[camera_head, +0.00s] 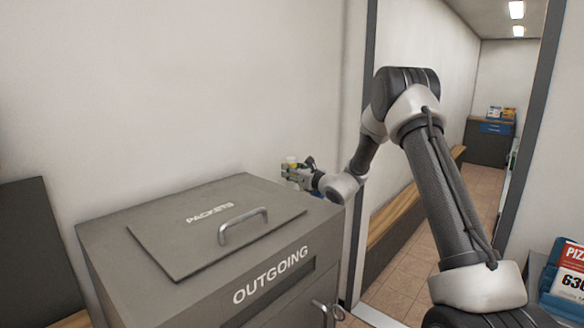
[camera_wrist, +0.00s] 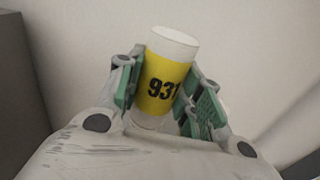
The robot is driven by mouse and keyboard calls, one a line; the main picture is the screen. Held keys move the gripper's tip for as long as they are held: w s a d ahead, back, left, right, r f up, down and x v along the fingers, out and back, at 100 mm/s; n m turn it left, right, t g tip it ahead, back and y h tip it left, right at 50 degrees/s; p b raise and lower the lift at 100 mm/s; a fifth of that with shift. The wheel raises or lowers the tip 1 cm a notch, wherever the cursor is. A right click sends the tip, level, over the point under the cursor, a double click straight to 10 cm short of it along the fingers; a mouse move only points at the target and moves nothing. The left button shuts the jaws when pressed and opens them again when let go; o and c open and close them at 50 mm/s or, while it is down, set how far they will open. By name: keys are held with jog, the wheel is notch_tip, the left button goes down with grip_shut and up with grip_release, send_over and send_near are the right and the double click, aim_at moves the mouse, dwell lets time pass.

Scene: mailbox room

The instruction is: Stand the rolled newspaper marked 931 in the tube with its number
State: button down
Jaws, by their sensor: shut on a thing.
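The rolled newspaper (camera_wrist: 173,65) is a white roll with a yellow band marked 931. In the wrist view it is upright with a slight tilt, between the green-padded fingers of my gripper (camera_wrist: 165,95), which is shut on it. In the head view my gripper (camera_head: 299,174) is beyond the far right corner of the outgoing cabinet, close to the wall. A small yellow and white part of the newspaper (camera_head: 291,163) shows above the fingers. Its lower end is hidden behind the cabinet. No numbered tube shows in either view.
The grey cabinet (camera_head: 275,291) marked OUTGOING has a PACKETS lid with a handle (camera_head: 243,226). A doorway right of it opens on a corridor with a wooden bench (camera_head: 397,215) and a far dark cabinet (camera_head: 488,143). A blue holder (camera_head: 562,277) with printed papers stands at right.

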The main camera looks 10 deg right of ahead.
jog(key=shift+f, duration=0.15)
jog(key=c, duration=0.9)
grip_release()
jog(key=v, duration=1.2)
